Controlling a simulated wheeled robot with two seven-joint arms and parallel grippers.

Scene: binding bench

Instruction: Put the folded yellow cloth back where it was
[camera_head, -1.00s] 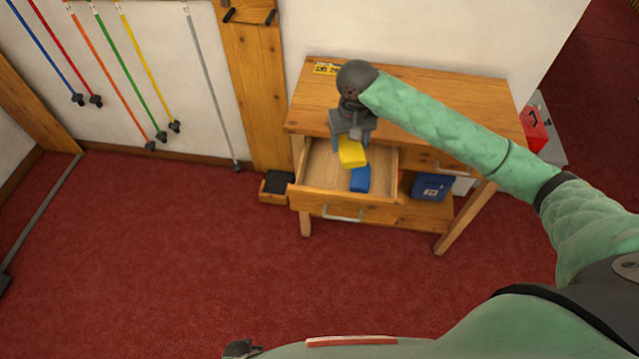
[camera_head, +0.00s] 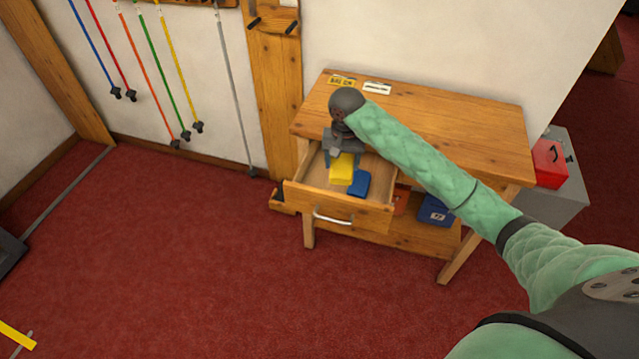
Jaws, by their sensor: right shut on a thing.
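The folded yellow cloth (camera_head: 341,170) is a small block in the jaws of my right gripper (camera_head: 341,155). The gripper is shut on it, pointing down over the open drawer (camera_head: 300,187) of the wooden bench. A blue folded cloth or block (camera_head: 359,184) lies in the drawer, just right of the yellow cloth in the picture. I cannot tell whether the yellow cloth touches the drawer floor. My left gripper is not in view.
The bench top (camera_head: 440,125) is mostly clear, with two small labels at its back. A blue box (camera_head: 436,210) stands on the lower shelf. A red case (camera_head: 550,163) sits on a grey cabinet at right. Coloured rods hang on the wall.

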